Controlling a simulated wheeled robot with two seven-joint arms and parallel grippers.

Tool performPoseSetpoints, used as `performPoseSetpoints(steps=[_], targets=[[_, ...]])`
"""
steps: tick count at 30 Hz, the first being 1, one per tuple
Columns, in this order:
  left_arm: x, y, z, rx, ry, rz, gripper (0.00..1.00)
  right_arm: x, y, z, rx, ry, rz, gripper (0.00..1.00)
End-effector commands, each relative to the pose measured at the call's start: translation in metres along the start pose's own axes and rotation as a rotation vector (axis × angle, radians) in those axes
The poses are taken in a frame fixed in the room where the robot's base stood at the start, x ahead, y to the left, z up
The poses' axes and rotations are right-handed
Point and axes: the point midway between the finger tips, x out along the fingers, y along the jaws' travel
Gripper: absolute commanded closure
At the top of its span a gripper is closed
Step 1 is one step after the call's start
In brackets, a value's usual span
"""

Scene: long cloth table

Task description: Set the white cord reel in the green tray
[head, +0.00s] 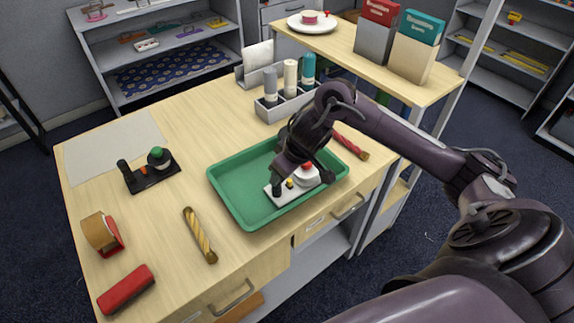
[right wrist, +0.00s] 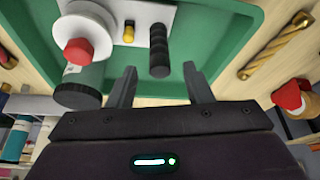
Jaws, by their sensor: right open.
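The white cord reel (head: 307,176) sits in the green tray (head: 232,205), on the side nearer my arm. It has a white base plate, a round white drum with a red knob, a yellow button and a black grip. My right gripper (head: 300,158) is just above it and hides part of it. In the right wrist view the open, empty fingers (right wrist: 160,86) are apart from the reel (right wrist: 88,32), with its black grip (right wrist: 159,50) ahead of the gap between them. The green tray (right wrist: 215,25) shows beneath. My left gripper is not in view.
A black reel with a green knob (head: 157,165), a tape roll (head: 101,234), a red case (head: 126,289) and a twisted gold rod (head: 199,236) lie left of the tray. A red rod (head: 351,146) and a bottle rack (head: 283,104) are beyond it. A dark cylinder (right wrist: 80,88) stands near my fingers.

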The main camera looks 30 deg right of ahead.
Motion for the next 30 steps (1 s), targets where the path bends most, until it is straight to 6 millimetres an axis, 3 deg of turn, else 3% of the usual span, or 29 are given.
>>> performPoseSetpoints(steps=[3, 7, 25, 28, 30], targets=[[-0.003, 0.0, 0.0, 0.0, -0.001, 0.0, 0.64, -0.021, 0.001, -0.001, -0.002, 0.001, 0.004, 0.54], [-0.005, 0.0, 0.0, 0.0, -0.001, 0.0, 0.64, -0.031, 0.001, 0.0, -0.001, 0.0, 0.002, 0.54], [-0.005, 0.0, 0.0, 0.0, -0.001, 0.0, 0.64, -0.033, -0.001, 0.0, -0.001, 0.0, -0.001, 0.54], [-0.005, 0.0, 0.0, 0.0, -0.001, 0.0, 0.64, -0.026, -0.015, -0.003, -0.034, 0.027, -0.015, 0.54], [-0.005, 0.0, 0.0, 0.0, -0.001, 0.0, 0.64, -0.015, -0.039, -0.008, -0.09, 0.079, -0.037, 0.54]])
